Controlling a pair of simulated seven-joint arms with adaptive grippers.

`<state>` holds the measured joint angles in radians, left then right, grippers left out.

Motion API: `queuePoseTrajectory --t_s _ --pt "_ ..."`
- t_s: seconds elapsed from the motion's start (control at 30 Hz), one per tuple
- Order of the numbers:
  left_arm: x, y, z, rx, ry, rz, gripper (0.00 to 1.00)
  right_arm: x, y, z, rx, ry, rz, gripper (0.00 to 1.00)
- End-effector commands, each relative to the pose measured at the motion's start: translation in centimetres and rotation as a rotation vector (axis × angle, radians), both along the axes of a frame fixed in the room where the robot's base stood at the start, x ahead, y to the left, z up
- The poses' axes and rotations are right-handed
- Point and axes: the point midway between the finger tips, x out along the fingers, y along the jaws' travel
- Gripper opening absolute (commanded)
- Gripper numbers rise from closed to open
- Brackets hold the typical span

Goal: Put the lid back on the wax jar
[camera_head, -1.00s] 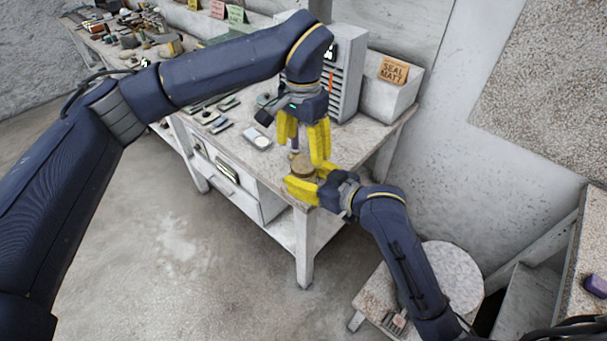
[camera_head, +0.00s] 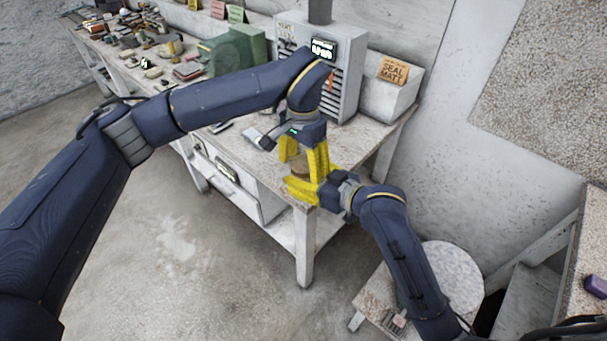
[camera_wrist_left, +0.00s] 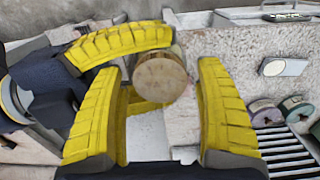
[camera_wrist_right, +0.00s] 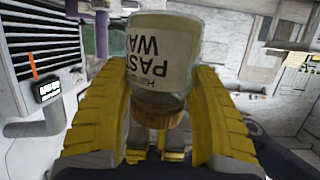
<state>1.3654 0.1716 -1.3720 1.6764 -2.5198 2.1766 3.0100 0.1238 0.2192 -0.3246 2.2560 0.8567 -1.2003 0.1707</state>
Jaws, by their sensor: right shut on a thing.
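The wax jar (camera_wrist_right: 165,55) is clear glass with a white label, inverted in the right wrist view. My right gripper (camera_head: 310,188) is shut on the jar over the worktop's near corner. The round wooden lid (camera_wrist_left: 160,78) is at the jar's mouth and appears to sit on it. It also shows as a brown top (camera_wrist_right: 158,110) against the glass. My left gripper (camera_wrist_left: 160,90) points down from above, its fingers on either side of the lid with gaps showing. It is open. In the head view the fingers hide most of the jar.
The pale worktop (camera_head: 350,160) carries a grey machine (camera_head: 350,85) with a display, a box marked SEAL MATT (camera_head: 390,95) and a green device (camera_head: 237,48). Loose tools crowd its far left. A round-topped stand (camera_head: 455,270) is at lower right.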

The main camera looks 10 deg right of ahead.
Motion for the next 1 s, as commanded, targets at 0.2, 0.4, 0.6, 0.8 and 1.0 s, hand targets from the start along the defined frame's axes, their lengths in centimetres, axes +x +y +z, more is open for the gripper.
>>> queuePoseTrajectory --t_s 0.2,0.4,0.6,0.8,1.0 --pt "0.01 0.01 0.02 0.000 0.000 0.000 0.45 0.01 0.01 0.08 0.001 -0.002 0.000 0.00" --pt "0.00 0.00 0.02 0.000 0.000 0.000 0.22 0.01 0.01 0.09 0.001 -0.002 0.000 0.00" --pt "0.00 0.00 0.02 0.000 0.000 0.000 0.57 0.01 0.01 0.09 0.001 -0.002 0.000 0.00" --pt "-0.01 -0.01 0.02 0.000 0.000 0.000 0.68 0.01 0.01 0.09 0.001 -0.002 0.000 0.00" --pt "0.01 -0.01 0.15 0.000 0.000 0.000 0.68 0.01 0.01 0.09 0.001 -0.002 0.000 0.00"
